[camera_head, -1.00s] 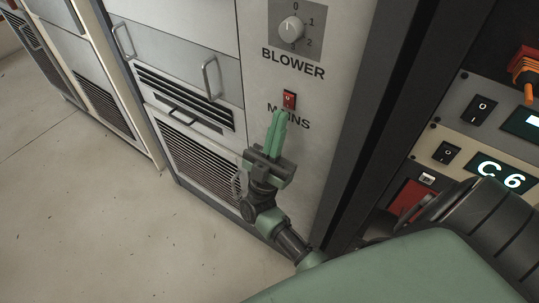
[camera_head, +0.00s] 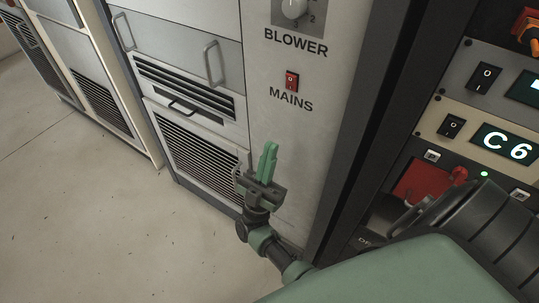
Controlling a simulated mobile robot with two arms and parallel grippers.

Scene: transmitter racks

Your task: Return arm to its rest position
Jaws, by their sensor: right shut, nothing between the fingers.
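My right gripper (camera_head: 269,150) has green fingers, shut together with nothing between them. It points up, in front of the pale panel, below the MAINS label and apart from the switch. The red MAINS switch (camera_head: 291,82) sits on that panel. The BLOWER knob (camera_head: 294,8) is above it, partly cut off by the top edge. My left gripper is not in view.
Grey cabinets with handles (camera_head: 213,63) and vents stand at the left. A dark rack at the right carries black rocker switches (camera_head: 484,78) and a lit C6 display (camera_head: 507,146). Bare floor (camera_head: 90,220) lies at lower left.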

